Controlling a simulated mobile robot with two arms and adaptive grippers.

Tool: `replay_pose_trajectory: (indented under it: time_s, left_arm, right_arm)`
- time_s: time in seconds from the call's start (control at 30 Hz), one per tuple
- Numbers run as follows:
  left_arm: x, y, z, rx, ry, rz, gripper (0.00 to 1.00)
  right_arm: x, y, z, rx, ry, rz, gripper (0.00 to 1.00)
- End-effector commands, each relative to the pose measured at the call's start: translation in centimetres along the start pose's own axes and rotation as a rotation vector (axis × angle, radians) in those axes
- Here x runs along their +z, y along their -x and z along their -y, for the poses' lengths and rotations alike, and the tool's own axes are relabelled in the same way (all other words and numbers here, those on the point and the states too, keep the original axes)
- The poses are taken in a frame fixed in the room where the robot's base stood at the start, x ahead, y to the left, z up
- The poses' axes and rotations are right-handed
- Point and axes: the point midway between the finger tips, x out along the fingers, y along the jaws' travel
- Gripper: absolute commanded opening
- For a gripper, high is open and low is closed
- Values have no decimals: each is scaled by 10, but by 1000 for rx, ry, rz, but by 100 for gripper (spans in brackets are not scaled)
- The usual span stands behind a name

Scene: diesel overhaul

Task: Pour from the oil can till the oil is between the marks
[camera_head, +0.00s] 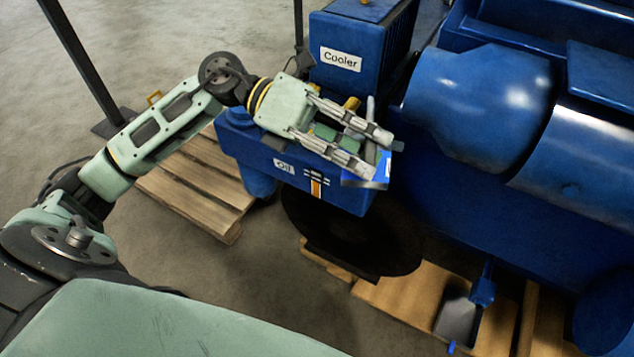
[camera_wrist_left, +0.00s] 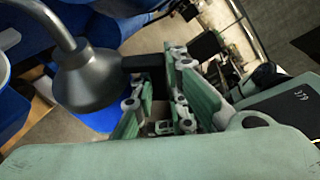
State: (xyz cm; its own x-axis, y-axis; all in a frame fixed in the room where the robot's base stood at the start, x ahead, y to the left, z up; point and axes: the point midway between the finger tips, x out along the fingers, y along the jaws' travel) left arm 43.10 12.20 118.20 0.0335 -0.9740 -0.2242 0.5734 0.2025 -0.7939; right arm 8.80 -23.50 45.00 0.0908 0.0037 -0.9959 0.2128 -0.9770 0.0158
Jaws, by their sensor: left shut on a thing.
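The oil can (camera_wrist_left: 88,80) is grey metal with a conical body and a curved spout. My left gripper (camera_head: 380,155) is shut on its dark handle, and the can sits beside the fingers in the left wrist view. In the head view the fingers largely hide the can, above the front end of the blue oil box. The box has an "Oil" label (camera_head: 284,166) and a sight gauge (camera_head: 316,187) with an orange column and white marks. The column's top is close to the marks; its exact level is too small to read. My right gripper is out of view.
The blue block labelled "Cooler" (camera_head: 342,60) stands behind my left gripper. A large blue engine housing (camera_head: 480,95) is close on the right. A wooden pallet (camera_head: 200,180) lies below on the left. Open concrete floor spreads to the left.

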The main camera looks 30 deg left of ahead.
Motion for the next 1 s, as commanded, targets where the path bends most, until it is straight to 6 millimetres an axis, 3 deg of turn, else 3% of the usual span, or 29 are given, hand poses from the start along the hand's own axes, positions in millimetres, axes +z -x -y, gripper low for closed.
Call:
replay_pose_trajectory:
  time_s: [1.0]
  left_arm:
    - [4, 1, 2, -15, 30, 2, 0]
  right_arm:
    - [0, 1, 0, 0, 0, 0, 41]
